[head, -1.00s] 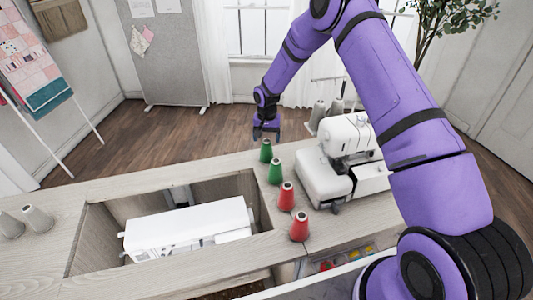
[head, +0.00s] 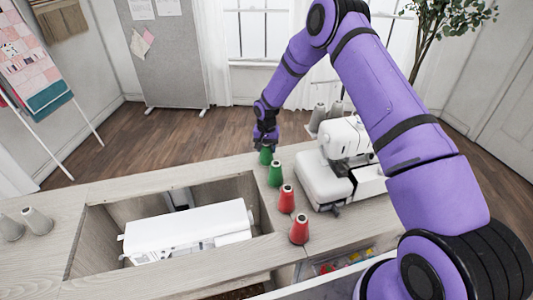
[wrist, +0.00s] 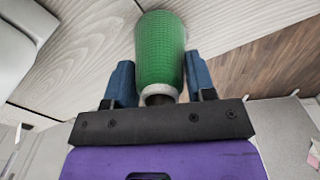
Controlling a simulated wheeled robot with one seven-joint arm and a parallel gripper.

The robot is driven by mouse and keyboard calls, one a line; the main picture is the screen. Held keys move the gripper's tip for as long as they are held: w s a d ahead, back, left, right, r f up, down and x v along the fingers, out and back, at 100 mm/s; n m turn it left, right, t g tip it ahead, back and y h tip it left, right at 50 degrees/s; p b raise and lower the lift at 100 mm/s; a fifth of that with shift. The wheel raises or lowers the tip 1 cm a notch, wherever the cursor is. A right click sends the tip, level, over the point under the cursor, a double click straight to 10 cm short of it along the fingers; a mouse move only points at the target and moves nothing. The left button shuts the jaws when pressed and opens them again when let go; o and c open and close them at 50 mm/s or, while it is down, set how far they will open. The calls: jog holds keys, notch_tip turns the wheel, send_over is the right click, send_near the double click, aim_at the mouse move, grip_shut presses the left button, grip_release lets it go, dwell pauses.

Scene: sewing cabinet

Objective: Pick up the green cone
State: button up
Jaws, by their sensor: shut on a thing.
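Two green cones stand in a row on the cabinet top. My gripper (head: 266,142) is at the farther green cone (head: 265,156), near the cabinet's back edge. In the wrist view this green cone (wrist: 161,50) sits between the two blue fingers of my gripper (wrist: 160,85), its narrow grey end toward the palm. The fingers are shut on it. In the head view its top is hidden by the gripper. The nearer green cone (head: 275,174) stands upright just in front, apart from the gripper.
Two red cones (head: 286,198) continue the row toward me. A white serger (head: 330,178) stands close on the right. The cabinet's open well (head: 110,215) on the left holds a white sewing machine (head: 185,228). Grey cones (head: 37,220) stand at the far left.

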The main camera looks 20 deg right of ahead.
notch_tip(320, 180, up, 10)
dwell(0.5)
jog(key=shift+r, duration=0.1)
dwell(0.9)
